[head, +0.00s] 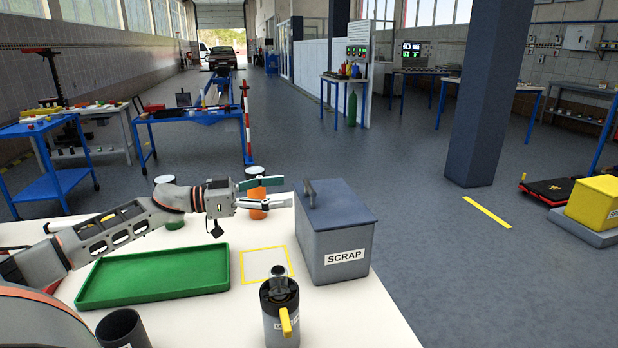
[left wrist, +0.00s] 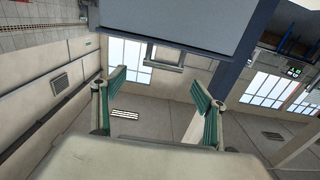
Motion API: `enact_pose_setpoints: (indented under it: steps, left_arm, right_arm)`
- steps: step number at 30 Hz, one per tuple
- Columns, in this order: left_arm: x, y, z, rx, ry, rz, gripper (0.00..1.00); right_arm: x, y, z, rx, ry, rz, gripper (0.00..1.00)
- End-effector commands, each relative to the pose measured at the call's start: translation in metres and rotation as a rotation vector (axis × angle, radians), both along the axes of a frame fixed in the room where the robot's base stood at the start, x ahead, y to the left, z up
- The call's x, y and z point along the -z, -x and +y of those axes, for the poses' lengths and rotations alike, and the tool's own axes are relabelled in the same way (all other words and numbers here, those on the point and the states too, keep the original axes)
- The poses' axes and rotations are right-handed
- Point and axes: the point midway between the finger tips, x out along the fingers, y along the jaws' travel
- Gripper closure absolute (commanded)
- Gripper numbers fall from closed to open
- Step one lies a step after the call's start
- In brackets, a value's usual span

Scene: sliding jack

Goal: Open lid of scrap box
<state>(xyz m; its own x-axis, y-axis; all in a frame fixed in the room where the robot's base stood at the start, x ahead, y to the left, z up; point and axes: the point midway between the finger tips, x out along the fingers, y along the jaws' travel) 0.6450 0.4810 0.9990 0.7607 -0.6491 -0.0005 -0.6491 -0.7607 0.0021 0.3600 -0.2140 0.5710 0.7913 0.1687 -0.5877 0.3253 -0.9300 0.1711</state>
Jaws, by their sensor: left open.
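The grey scrap box (head: 335,262) stands at the right side of the white table, with a SCRAP label on its front. Its blue-grey lid (head: 345,208) lies flat and closed on top. A dark handle (head: 309,190) stands up at the lid's left edge. My left gripper (head: 287,192) is open and empty, just left of the handle and apart from it. In the left wrist view its green-padded fingers (left wrist: 160,88) are spread; a blue-grey surface, seemingly the box, fills the top, with a handle-like frame below it. My right gripper is not in view.
A green tray (head: 155,275) lies under my left arm on the white table (head: 370,325). A yellow-outlined square (head: 265,265) is empty. A dark jack-like cylinder (head: 280,318) with a yellow lever stands in front. An orange container (head: 257,202) is behind my gripper.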

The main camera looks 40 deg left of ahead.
Motion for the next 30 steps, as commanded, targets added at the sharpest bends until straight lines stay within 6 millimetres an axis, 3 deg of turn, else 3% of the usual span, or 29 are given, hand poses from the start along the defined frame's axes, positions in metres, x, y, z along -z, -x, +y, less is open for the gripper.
enact_pose_setpoints:
  steps: [14,30]
  left_arm:
    - [0.002,-0.019,-0.016,0.001,-0.001,-0.001,0.28]
    - [0.0,-0.056,-0.048,0.001,0.001,-0.001,0.28]
  right_arm:
    - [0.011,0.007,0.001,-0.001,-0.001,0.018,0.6]
    - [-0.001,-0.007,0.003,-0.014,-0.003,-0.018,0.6]
